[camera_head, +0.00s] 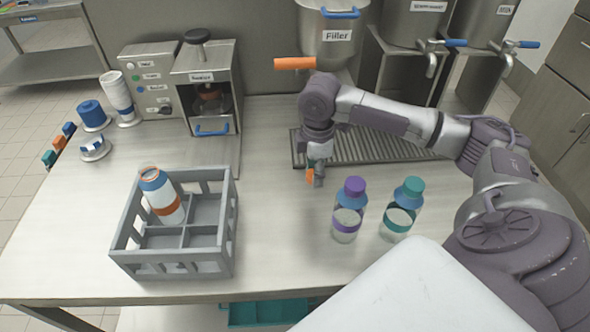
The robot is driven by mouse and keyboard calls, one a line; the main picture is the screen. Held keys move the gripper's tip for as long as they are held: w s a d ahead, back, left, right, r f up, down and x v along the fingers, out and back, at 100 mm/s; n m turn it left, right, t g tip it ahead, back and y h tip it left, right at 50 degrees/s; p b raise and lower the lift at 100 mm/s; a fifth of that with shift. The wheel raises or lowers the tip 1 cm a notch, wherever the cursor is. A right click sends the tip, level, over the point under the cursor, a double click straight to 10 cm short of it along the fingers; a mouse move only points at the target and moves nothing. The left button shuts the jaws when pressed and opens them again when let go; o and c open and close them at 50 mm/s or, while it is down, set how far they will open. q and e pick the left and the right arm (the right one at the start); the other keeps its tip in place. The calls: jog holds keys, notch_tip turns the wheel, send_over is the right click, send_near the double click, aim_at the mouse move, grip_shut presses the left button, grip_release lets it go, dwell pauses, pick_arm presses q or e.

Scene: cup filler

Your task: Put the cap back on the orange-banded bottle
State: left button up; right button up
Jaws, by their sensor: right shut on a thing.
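The orange-banded bottle (164,201) stands tilted in the far left compartment of the grey crate (228,220). It has a blue shoulder and a pale body, and no cap shows on its top. My right gripper (315,179) points down over the table, to the right of the crate and in front of the drip grate. It is shut on a small orange thing, which looks like the cap (310,175). The fingers partly hide the cap. It is well apart from the bottle. My left gripper is not in view.
A purple-capped bottle (348,212) and a teal-capped bottle (402,211) stand upright at the right front. The filler (333,28) and drip grate (380,147) are behind. The table between crate and gripper is clear.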

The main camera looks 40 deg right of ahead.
jog(key=shift+s+d+r, duration=0.35)
jog(key=shift+s+r, duration=0.25)
jog(key=shift+s, duration=0.25)
jog(key=shift+s+d+r, duration=0.3)
jog(key=shift+s+r, duration=0.25)
jog(key=shift+s, duration=0.3)
